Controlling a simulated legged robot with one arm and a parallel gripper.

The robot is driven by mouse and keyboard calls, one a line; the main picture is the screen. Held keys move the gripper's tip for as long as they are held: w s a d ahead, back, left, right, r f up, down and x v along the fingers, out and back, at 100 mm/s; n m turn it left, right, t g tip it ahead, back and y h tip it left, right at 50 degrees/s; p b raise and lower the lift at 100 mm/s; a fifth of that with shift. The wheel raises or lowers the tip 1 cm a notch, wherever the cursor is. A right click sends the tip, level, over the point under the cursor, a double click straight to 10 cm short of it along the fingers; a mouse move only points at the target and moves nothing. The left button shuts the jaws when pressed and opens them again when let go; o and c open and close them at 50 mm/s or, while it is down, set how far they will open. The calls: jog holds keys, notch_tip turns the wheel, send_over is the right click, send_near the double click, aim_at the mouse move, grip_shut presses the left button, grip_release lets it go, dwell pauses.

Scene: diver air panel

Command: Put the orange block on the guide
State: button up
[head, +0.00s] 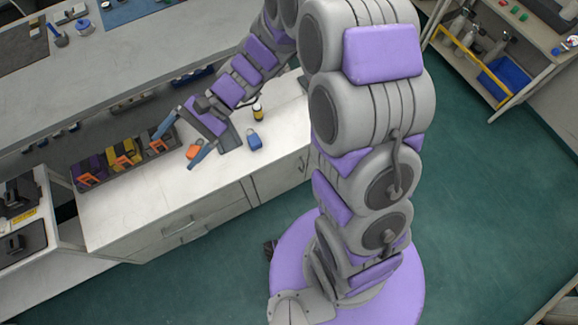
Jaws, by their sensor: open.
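A small orange block (193,151) lies on or just above the white counter, close to the lower finger of my gripper (173,152). My gripper is open, its two blue-grey fingers spread apart and reaching down to the left over the counter. The block shows beside the lower finger; I cannot tell whether they touch. I cannot tell for certain which thing is the guide. A dark grey flat piece (231,136) lies partly hidden beside my gripper.
A dark tray (164,147) holds purple, yellow and dark units with orange parts, left of my gripper. A blue padlock-like item (254,141) and a dark bottle with a yellow band (257,107) stand at the right. The front of the white counter (135,205) is clear.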

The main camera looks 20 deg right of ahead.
jog(key=s+d+r+n+h, duration=0.3)
jog(key=s+d+n+h, duration=0.1)
jog(key=s+d, duration=0.5)
jog(key=shift+s+d+r+h, duration=0.3)
jog(key=shift+d+r+h, duration=0.1)
jog(key=shift+d+h, duration=0.3)
jog(key=shift+o, duration=0.2)
jog(key=s+d+r+n+t+h, duration=0.1)
jog(key=s+d+h, duration=0.2)
jog(key=d, duration=0.5)
jog(key=s+d+r+n+t+h, duration=0.1)
jog(key=s+d+t+h, duration=0.1)
jog(key=s+d, duration=0.3)
jog(key=d+h, duration=0.1)
jog(key=d, duration=0.3)
jog(key=shift+s+h, duration=0.3)
jog(key=shift+s, duration=0.1)
jog(key=shift+o, duration=0.2)
jog(key=shift+s+d+r+t, duration=0.1)
jog(key=shift+d+t, duration=0.2)
jog(key=shift+d, duration=0.05)
